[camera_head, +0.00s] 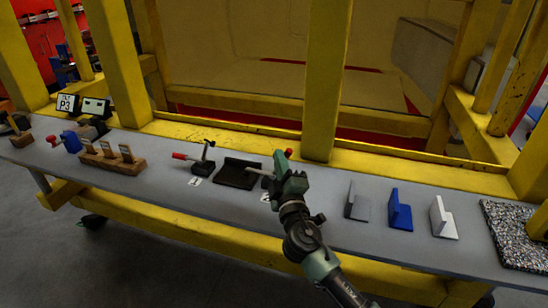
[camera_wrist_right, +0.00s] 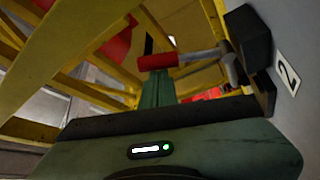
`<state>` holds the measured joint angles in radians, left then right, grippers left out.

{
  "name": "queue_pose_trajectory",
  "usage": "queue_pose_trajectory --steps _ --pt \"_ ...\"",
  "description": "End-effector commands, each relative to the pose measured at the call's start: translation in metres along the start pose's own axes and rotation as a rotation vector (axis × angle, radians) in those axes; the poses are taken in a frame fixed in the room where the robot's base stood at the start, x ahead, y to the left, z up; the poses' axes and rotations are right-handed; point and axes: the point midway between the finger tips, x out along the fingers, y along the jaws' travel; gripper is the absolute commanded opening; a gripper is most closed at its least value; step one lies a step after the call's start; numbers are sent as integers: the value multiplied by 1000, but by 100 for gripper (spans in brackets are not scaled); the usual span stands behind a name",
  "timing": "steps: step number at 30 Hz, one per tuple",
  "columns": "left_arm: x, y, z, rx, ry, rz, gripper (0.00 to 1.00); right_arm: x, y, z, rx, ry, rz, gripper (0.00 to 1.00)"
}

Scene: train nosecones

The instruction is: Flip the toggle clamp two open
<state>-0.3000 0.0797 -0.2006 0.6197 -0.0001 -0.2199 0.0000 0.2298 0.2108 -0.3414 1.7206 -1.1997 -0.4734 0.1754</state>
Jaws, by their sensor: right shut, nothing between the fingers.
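Toggle clamp two has a red handle (camera_wrist_right: 157,61) on a metal lever (camera_wrist_right: 202,56) and a dark base (camera_wrist_right: 249,38). A white label with a 2 (camera_wrist_right: 288,74) lies beside it in the right wrist view. In the head view its red handle end (camera_head: 288,153) shows just past my right gripper (camera_head: 280,163), which hides most of the clamp. My right gripper is shut and empty. Its green fingers (camera_wrist_right: 158,88) reach up to the red handle in the wrist view; I cannot tell whether they touch. My left gripper is not in view.
Another toggle clamp (camera_head: 201,165) with a red handle stands left of a dark plate (camera_head: 238,174). Grey, blue (camera_head: 399,212) and white angle brackets stand to the right. A wooden block (camera_head: 112,160) sits left on the grey table (camera_head: 330,212). Yellow posts (camera_head: 328,80) rise behind.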

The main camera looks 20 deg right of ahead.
Motion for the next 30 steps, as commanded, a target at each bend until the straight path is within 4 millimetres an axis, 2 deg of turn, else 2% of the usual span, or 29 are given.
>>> queue_pose_trajectory --steps 8,16,30 --pt "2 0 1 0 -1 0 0 -1 -1 1 0 0 0 0" --pt "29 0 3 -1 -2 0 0 -16 -6 28 3 -3 0 0" --pt "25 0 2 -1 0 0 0 -15 1 27 1 0 1 0"
